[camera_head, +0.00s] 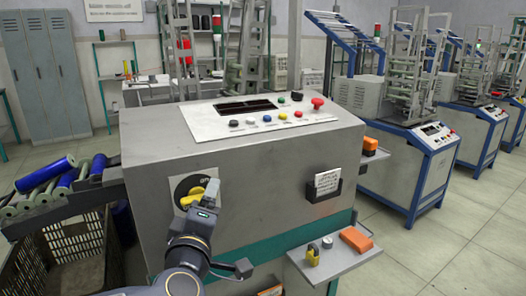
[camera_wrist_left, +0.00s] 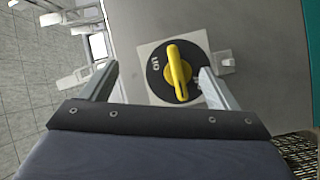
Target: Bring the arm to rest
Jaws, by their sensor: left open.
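A rotary switch with a yellow handle (camera_head: 189,198) on a black dial sits on a pale plate on the front of the grey machine (camera_head: 260,165). My left gripper (camera_head: 208,190) is in front of the switch and partly covers it. In the left wrist view the yellow handle (camera_wrist_left: 178,72) lies between the two spread fingers of my left gripper (camera_wrist_left: 158,73). The gripper is open with nothing held. Whether a finger touches the dial I cannot tell. The lettering on the dial is too small to read surely. My right gripper is not in view.
A control panel with coloured buttons (camera_head: 262,118) tops the machine. Blue rollers (camera_head: 48,174) and a dark crate (camera_head: 68,255) stand at left. A small shelf (camera_head: 330,257) with a padlock and an orange item juts out at lower right. Floor is clear at far right.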

